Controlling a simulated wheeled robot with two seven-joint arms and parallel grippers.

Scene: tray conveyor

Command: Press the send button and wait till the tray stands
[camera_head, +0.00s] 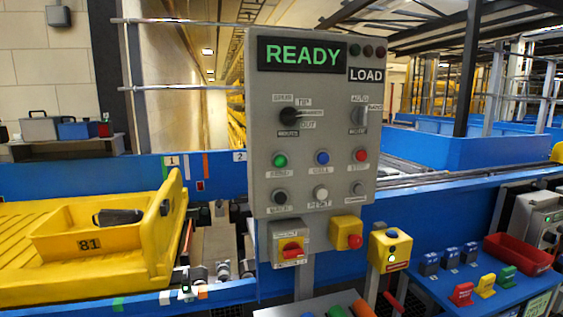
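A grey control panel (263,200) stands upright in the middle of the view. Its display (302,55) reads READY in green, and a small sign (366,75) beside it reads LOAD. A green button (280,160), a blue button (322,158) and a red button (361,156) sit in a row; the labels under them are blurred, so I cannot surely read which says send. A yellow tray (60,274) marked 81 is on the conveyor at the left, with a dark object (118,217) in its bin. Neither of my grippers is in view.
Below the panel are a red-and-yellow rotary switch (291,248) and a red stop button (354,241). A yellow button box (390,250) stands to their right. A blue bench (445,290) at the right holds a red bin (518,254) and several coloured blocks.

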